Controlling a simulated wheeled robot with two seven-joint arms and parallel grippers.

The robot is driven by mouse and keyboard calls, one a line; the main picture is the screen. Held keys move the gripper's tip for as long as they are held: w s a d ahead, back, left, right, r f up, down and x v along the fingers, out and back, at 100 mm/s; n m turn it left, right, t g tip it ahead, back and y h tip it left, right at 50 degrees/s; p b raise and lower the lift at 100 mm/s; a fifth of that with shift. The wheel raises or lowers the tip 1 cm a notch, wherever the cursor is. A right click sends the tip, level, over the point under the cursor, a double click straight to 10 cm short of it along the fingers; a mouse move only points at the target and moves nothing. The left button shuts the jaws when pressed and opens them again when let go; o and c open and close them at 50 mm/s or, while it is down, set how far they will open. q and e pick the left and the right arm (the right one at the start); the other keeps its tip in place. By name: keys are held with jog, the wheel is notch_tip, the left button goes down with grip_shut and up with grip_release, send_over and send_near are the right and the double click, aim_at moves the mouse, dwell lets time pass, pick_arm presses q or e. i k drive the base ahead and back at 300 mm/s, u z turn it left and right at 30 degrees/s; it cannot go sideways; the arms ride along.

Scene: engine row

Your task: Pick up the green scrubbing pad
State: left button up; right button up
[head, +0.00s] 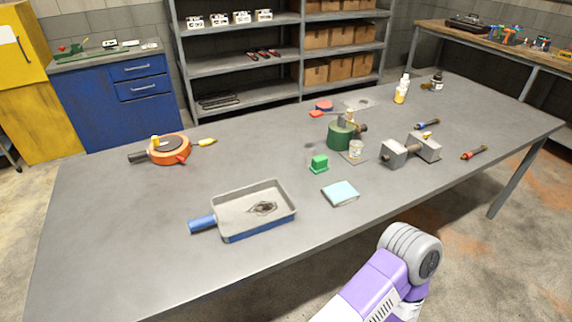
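A small bright green block-like thing (319,163) sits near the middle of the grey table (120,235); it is the nearest match to the green scrubbing pad, though its small size leaves its exact kind unclear. A pale blue flat pad (341,193) lies in front of it, apart from it, closer to the table's near edge. A purple and white link of my arm with a grey rounded joint shows at the bottom right, off the near edge. Neither of my grippers can be seen.
A blue-sided tray (252,211) with a handle lies front left of the green thing. Behind it stand a dark green cylinder (340,136) and a small clear jar (356,151). Grey metal blocks (408,149) lie to the right. The left part of the table is mostly clear around an orange round tool (169,151).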

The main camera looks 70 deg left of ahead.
aim_at(319, 163)
jog(key=u, duration=1.8)
jog(key=i, duration=0.05)
jog(key=z, duration=0.15)
